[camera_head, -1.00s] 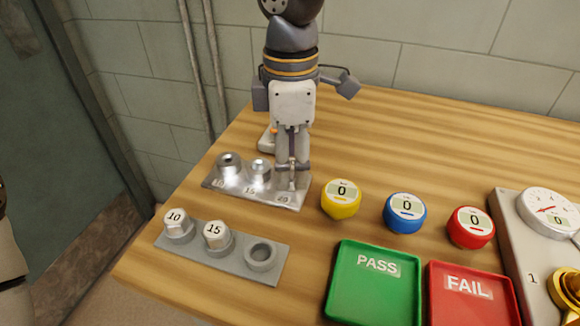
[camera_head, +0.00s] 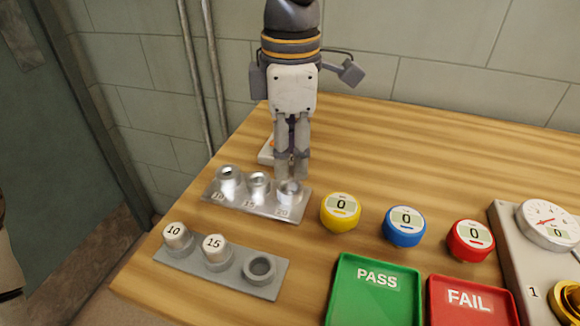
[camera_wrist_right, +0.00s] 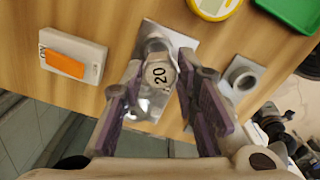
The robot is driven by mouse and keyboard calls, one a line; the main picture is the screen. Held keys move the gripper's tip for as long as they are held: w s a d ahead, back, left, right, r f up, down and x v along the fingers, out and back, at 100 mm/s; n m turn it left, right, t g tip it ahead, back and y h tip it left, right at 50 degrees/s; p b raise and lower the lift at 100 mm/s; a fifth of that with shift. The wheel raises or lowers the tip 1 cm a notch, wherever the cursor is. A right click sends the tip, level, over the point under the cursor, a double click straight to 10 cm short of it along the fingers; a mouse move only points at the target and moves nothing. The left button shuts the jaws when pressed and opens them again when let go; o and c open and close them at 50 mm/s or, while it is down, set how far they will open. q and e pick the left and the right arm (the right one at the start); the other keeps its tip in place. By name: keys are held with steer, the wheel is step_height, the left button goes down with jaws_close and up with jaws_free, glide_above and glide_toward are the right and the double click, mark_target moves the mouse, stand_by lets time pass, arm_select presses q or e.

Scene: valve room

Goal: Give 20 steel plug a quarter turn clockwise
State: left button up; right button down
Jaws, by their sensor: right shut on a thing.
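The 20 steel plug (camera_wrist_right: 160,75) shows in the right wrist view with its number facing the camera, between the fingers of my right gripper. In the head view the plug (camera_head: 289,193) is at the right end of the silver plate (camera_head: 262,208), by the mark 20; how deep it sits is unclear. My right gripper (camera_head: 291,177) comes down from above and is shut on it, its fingers partly hiding the plug's top. My left gripper is not in view; only part of my left arm shows at the left edge.
A grey rack (camera_head: 215,261) in front holds 10 (camera_head: 177,238) and 15 (camera_head: 216,247) plugs beside an empty round holder (camera_head: 260,269). Yellow (camera_head: 341,211), blue (camera_head: 405,226) and red (camera_head: 470,239) round gauges stand to the right. A white-and-orange box (camera_wrist_right: 74,54) lies behind the plate.

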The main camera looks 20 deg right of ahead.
steer(key=s+a+r, duration=0.2)
steer(key=s+r, duration=0.7)
steer(key=s, duration=0.4)
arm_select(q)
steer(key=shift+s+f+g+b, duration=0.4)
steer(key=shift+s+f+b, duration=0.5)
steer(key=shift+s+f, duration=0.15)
arm_select(e)
steer(key=shift+w+d+f, duration=0.3)
steer(key=shift+w+f, duration=1.25)
steer(key=shift+w, duration=0.5)
steer(key=shift+w+d+f, duration=0.35)
steer(key=shift+w+f, duration=1.15)
steer(key=shift+w, duration=0.5)
steer(key=shift+w+d+f, duration=0.3)
steer(key=shift+w+f, duration=1.25)
steer(key=shift+w, duration=0.5)
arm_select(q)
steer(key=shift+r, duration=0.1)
